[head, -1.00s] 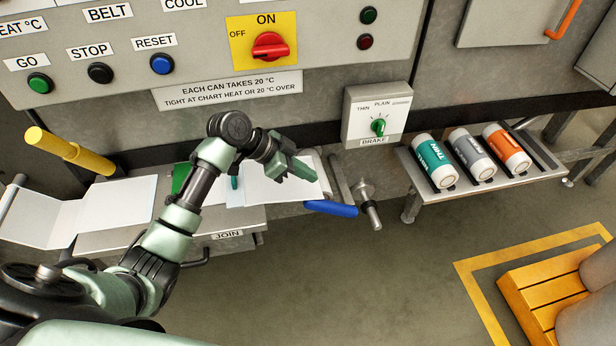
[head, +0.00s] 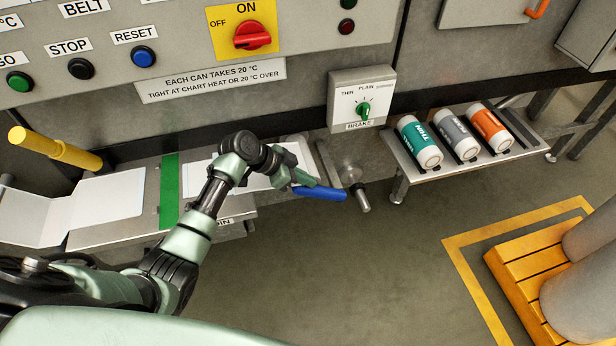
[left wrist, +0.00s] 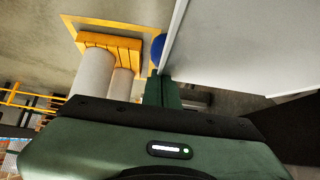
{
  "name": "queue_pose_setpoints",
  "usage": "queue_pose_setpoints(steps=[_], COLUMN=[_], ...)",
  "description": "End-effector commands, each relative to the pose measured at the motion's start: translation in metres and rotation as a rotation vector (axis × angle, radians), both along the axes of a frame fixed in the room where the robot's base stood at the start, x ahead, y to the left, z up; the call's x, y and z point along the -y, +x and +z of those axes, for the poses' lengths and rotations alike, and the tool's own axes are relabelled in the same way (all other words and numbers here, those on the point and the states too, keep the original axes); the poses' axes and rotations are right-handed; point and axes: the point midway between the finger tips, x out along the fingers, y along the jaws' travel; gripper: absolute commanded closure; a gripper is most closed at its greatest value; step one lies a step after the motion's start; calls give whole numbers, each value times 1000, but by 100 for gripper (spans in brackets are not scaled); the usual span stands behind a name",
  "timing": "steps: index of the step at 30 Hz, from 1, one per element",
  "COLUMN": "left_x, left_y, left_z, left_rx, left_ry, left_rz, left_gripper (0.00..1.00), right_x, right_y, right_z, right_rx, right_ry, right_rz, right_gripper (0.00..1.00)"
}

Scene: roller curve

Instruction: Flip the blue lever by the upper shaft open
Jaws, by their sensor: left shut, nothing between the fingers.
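The blue lever (head: 322,194) lies beside the metal upper shaft (head: 362,199), its handle pointing left in the head view. A small part of the blue lever also shows in the left wrist view (left wrist: 158,46). My left gripper (head: 312,182) is shut and empty, with its fingertips at the lever's upper edge. I cannot tell whether they touch it. In the left wrist view its shut fingers (left wrist: 161,90) point toward the lever beside a white sheet (left wrist: 235,45). My right gripper is not in view.
A brake box (head: 361,98) with a green knob is above the shaft. A shelf (head: 397,168) with teal, grey and orange cans stands to the right. A yellow handle (head: 55,150) is at left. A yellow pallet (head: 530,280) stands at the lower right; the floor between is clear.

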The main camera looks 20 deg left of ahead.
Motion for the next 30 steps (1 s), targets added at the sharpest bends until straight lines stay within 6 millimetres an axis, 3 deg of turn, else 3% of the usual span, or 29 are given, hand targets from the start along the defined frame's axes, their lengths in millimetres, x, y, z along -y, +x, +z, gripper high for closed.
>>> queue_pose_setpoints(steps=[5, 13, 23, 30], left_x=[-4, -23, -22, -8], left_y=[-2, -15, -15, -9], left_z=[-6, -36, -31, -1], left_rx=[-1, -1, 1, 2], left_ry=[2, 2, 0, 0], left_rz=[0, -1, -1, 0], left_gripper=[100, 100, 100, 100], right_x=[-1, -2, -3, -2], right_y=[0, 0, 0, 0], right_z=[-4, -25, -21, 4], right_rx=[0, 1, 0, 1], right_ry=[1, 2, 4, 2], right_rz=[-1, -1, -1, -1], right_gripper=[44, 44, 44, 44])
